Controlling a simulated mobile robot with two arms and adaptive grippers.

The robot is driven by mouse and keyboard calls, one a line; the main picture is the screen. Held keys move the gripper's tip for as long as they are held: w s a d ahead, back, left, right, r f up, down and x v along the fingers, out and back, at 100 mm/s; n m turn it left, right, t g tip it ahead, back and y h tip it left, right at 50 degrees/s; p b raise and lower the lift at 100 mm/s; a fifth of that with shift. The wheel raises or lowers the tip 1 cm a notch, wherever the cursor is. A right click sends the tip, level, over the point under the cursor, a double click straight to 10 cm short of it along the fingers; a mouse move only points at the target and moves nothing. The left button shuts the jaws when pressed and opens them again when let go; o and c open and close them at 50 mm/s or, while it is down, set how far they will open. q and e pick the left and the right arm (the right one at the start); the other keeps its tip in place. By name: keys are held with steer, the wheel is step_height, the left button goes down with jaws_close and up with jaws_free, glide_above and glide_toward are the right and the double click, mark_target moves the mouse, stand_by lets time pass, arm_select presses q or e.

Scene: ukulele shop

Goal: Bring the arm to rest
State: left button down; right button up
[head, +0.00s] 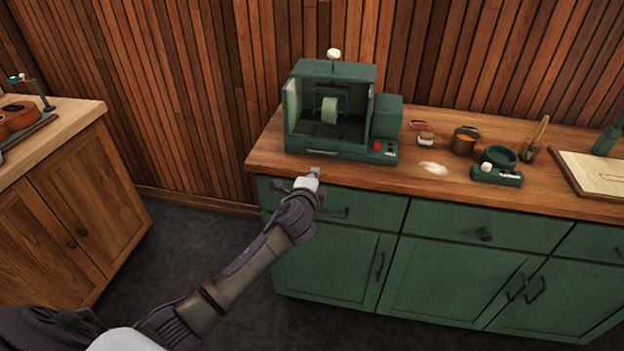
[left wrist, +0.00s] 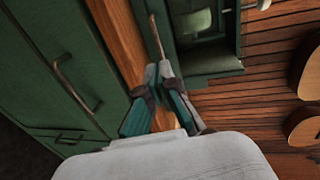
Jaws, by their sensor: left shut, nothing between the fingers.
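My left arm reaches in from the lower left of the head view. Its left gripper (head: 314,174) is shut and empty, at the front edge of the wooden countertop (head: 270,150), just in front of the green machine (head: 345,152). In the left wrist view the fingers of the left gripper (left wrist: 160,75) meet at their tips, close to a thin metal handle (left wrist: 156,35) on the machine's front. I cannot tell whether they touch it. My right gripper is not in view.
Green cabinets (head: 450,275) with handles are below. A wooden cabinet (head: 75,215) with a ukulele (head: 16,118) stands left. Dark floor lies between.

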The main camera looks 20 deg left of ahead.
arm_select(q)
steer(key=s+f+n+g+h, duration=0.1)
steer(key=s+f+n+g, duration=0.15)
steer(key=s+f, duration=0.7)
steer(key=s+d+f+n+g+h, duration=0.1)
steer(key=s+f+g, duration=0.25)
steer(key=f, duration=1.05)
steer(key=s+f+n+g, duration=0.2)
steer(key=s+f, duration=0.5)
steer(key=f, duration=0.5)
steer(key=s+d+f+n+g, duration=0.1)
steer(key=s+f, duration=0.4)
steer(key=s, duration=0.8)
steer(key=s+d+f+n+g+h, duration=0.1)
steer(key=s+f, duration=0.5)
steer(key=s, duration=0.6)
steer(key=s+d+f+n+g, duration=0.2)
steer(key=s+f+n+g, duration=0.2)
steer(key=s, duration=0.9)
step_height(320, 180, down, 2)
steer(key=shift+s+d+f+n+h, duration=0.2)
steer(key=shift+s+f+n+h, duration=0.15)
steer(key=shift+n, duration=0.3)
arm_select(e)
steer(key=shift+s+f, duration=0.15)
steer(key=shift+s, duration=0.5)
